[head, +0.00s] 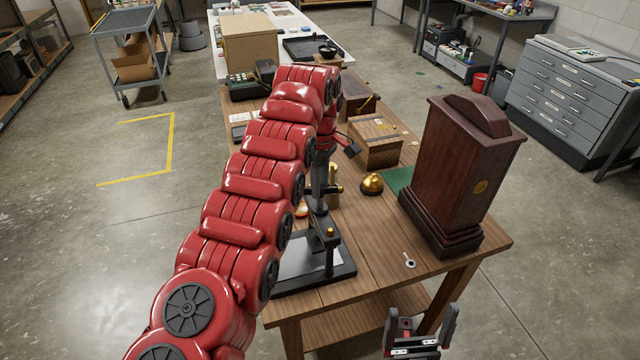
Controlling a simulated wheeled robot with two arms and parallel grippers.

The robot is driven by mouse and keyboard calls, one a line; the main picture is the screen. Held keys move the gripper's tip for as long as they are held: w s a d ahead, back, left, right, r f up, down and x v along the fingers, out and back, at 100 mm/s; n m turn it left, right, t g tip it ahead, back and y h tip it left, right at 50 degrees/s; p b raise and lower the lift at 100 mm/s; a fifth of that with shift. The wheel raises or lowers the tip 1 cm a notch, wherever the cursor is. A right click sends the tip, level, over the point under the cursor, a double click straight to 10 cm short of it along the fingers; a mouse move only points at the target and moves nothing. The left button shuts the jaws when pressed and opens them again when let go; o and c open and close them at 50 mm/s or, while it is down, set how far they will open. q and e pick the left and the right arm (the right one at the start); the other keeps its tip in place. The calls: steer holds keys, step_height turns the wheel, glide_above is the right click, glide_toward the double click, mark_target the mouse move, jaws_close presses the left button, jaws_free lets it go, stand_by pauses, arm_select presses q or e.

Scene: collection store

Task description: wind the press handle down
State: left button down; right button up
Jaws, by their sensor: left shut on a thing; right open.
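The press stands at the near left end of the wooden table, with a dark frame (325,240), a pale flat plate (300,257) and a small brass knob. My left gripper (319,188) reaches down over the top of the press and is shut on what seems to be its handle. The handle is mostly hidden behind the gripper and my red arm, so its angle cannot be told. My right gripper (420,335) is open and empty in front of the table's near edge, lower than the tabletop.
A tall dark wooden case (460,170) stands on the right of the table (375,255). A brass bell (372,184), a wooden box (375,143) and a small key-like metal piece (409,260) are near the press. The table's front right is mostly clear.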

arm_select(q)
steer(key=m, duration=0.6)
steer(key=shift+m, duration=0.3)
steer(key=m+p, duration=0.1)
steer(key=m, duration=0.5)
steer(key=shift+r, duration=0.1)
steer(key=m+p, duration=0.1)
steer(key=m, duration=0.5)
steer(key=shift+m, duration=0.3)
steer(key=m, duration=0.6)
steer(key=shift+p, duration=0.35)
steer(key=m, duration=0.5)
steer(key=shift+m+p, duration=0.3)
steer(key=shift+m, duration=0.1)
steer(key=m, duration=0.6)
steer(key=m+p, duration=0.1)
steer(key=m, duration=0.5)
steer(key=shift+m, duration=0.4)
steer(key=m, duration=0.5)
steer(key=shift+m, duration=0.3)
